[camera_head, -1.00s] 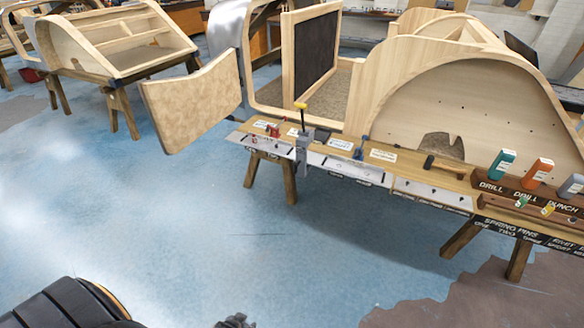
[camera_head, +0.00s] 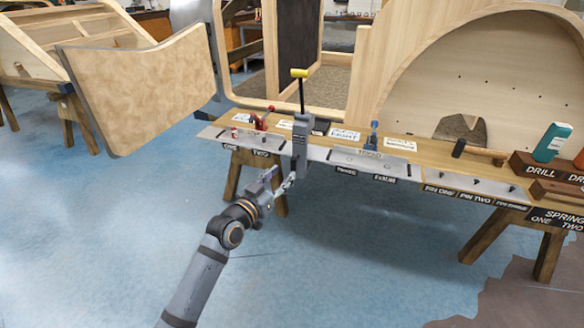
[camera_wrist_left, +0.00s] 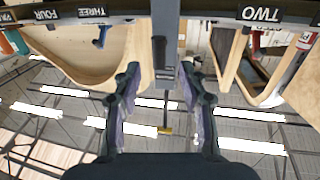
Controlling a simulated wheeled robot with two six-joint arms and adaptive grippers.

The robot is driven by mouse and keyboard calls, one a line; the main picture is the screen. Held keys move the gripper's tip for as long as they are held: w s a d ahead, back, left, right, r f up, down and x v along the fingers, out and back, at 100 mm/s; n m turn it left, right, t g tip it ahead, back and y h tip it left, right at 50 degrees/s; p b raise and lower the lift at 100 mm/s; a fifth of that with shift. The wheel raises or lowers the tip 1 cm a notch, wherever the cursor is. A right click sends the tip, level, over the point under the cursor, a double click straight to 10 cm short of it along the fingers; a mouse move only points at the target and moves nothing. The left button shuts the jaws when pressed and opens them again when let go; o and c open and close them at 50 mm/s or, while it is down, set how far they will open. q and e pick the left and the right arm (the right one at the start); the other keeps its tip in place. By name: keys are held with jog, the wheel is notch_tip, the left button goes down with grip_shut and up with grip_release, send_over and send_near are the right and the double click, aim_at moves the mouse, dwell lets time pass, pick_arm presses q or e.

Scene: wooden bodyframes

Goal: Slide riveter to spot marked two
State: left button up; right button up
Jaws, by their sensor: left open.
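The riveter (camera_head: 301,145) is an upright grey tool with a black lever and a yellow grip. It stands on the grey rail (camera_head: 352,161), between the TWO label (camera_head: 260,153) on its left and the THREE label (camera_head: 346,170) on its right. My left gripper (camera_head: 283,180) is open in front of the riveter's lower part. In the left wrist view the grey riveter body (camera_wrist_left: 166,25) lies between the lines of the two spread fingers (camera_wrist_left: 160,75). Contact cannot be told. The TWO label (camera_wrist_left: 259,14) shows upside down there. My right gripper is in neither view.
A red clamp (camera_head: 261,118) and a blue clamp (camera_head: 374,138) stand on the bench either side of the riveter. A hammer (camera_head: 480,152) and drill holders lie farther right. A curved wooden panel (camera_head: 145,90) hangs at left. Blue floor in front is clear.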

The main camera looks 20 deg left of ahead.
aim_at(293, 163)
pick_arm(q)
jog(key=b+x, duration=0.1)
jog(key=x, duration=0.6)
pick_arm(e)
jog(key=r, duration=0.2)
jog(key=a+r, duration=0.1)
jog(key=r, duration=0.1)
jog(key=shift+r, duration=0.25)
pick_arm(q)
grip_shut()
